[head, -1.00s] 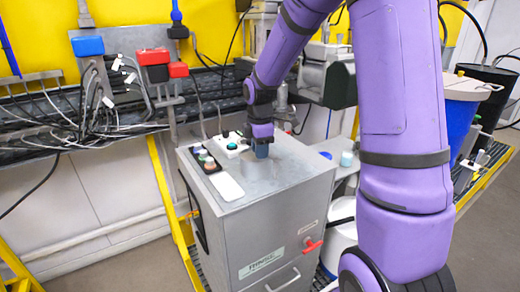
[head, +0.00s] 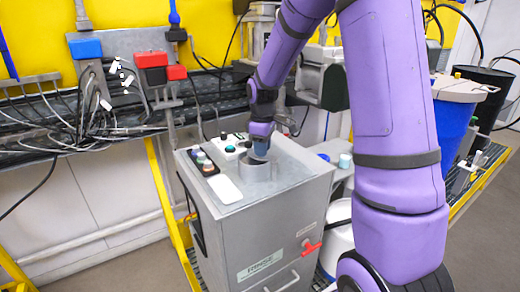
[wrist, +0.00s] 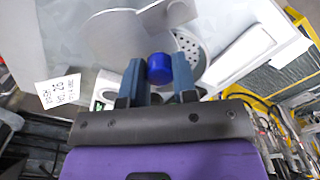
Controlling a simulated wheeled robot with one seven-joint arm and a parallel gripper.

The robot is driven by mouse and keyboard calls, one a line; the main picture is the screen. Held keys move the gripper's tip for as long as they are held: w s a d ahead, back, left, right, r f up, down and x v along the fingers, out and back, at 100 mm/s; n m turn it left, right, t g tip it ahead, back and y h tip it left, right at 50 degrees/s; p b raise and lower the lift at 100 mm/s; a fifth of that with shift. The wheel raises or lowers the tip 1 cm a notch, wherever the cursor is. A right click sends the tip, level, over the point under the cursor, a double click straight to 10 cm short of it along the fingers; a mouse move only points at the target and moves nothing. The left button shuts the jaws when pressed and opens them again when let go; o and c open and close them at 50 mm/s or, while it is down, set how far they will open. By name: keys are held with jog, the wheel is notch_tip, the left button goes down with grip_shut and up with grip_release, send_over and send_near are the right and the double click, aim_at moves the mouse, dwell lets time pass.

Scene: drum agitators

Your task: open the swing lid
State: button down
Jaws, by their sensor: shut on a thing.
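The swing lid (wrist: 122,38) appears in the wrist view as a flat grey disc. A round blue knob (wrist: 159,68) sits between the two blue-grey fingers of my gripper (wrist: 159,80), which is shut on it. To the right of the knob a round perforated surface (wrist: 188,44) shows beside the lid. In the head view my gripper (head: 262,148) is over a short grey round collar (head: 256,173) on top of the grey cabinet (head: 265,215). The collar's dark inside shows in part. The lid is hard to make out there, and the gripper hides the knob.
A white panel with buttons (head: 228,143), a dark tray of small jars (head: 204,163) and a white card (head: 224,189) are on the cabinet's left side. Cables and a rack (head: 90,120) stand behind. A blue bin (head: 452,115) stands at right.

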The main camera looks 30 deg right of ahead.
aim_at(274, 154)
jog(key=m, duration=0.1)
jog(key=d+m, duration=0.1)
jog(key=m, duration=0.1)
jog(key=shift+w+d, duration=0.1)
jog(key=m, duration=0.1)
jog(key=d+m, duration=0.1)
jog(key=m, duration=0.1)
jog(key=shift+d+m, duration=0.25)
jog(key=shift+m, duration=0.05)
jog(key=m, duration=0.1)
jog(key=s+d+m, duration=0.1)
jog(key=m, duration=0.1)
jog(key=shift+d, duration=0.15)
jog(key=shift+s+d+m, duration=0.25)
jog(key=shift+m, duration=0.7)
jog(key=shift+s+d+m, duration=0.25)
jog(key=shift+m, duration=0.7)
jog(key=c, duration=0.9)
grip_release()
notch_tip(274, 154, up, 11)
